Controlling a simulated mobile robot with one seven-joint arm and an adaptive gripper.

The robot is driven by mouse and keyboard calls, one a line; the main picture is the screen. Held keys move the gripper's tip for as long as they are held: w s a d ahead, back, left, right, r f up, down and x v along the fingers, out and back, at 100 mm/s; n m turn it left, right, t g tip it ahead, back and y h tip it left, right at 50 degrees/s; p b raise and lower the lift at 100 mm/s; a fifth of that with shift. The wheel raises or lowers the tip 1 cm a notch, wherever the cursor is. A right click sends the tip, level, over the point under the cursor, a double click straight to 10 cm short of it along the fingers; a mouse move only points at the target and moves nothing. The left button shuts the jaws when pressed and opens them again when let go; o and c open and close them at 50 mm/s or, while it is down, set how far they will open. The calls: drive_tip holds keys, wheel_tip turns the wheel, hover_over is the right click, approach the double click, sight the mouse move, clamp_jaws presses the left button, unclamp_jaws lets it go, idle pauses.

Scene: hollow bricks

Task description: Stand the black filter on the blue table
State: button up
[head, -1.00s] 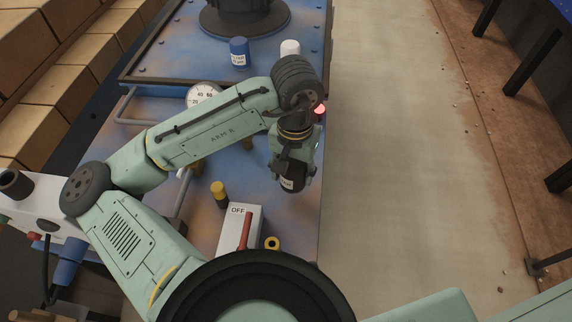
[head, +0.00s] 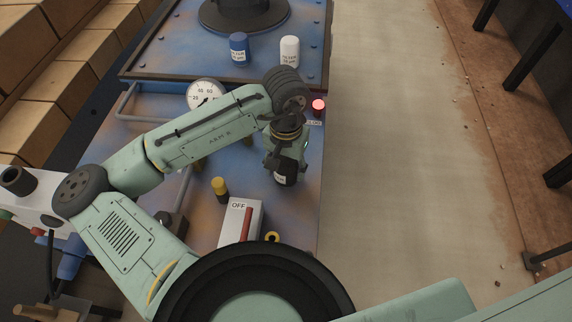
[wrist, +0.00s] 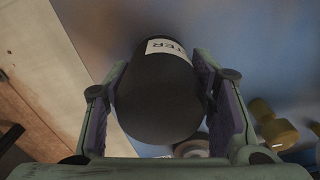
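The black filter (head: 286,177) is a dark cylinder with a white label. My gripper (head: 285,165) is shut on it and holds it over the right part of the blue, rust-worn machine top (head: 225,165). In the wrist view the filter (wrist: 160,98) fills the space between the two fingers, with its label at the far side. Whether its lower end touches the surface is unclear. A dark blue table edge (head: 562,5) with black legs shows at the far right top corner.
A blue filter (head: 238,48) and a white filter (head: 289,52) stand on the raised rear deck. A gauge (head: 205,95), a red lamp (head: 318,105), a yellow-topped post (head: 219,187) and an OFF switch box (head: 240,222) surround my arm. Bare floor (head: 400,150) lies right.

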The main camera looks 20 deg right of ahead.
drive_tip(key=o, duration=0.4)
wheel_tip(320, 180, up, 12)
drive_tip(key=shift+r, duration=0.25)
idle(0.3)
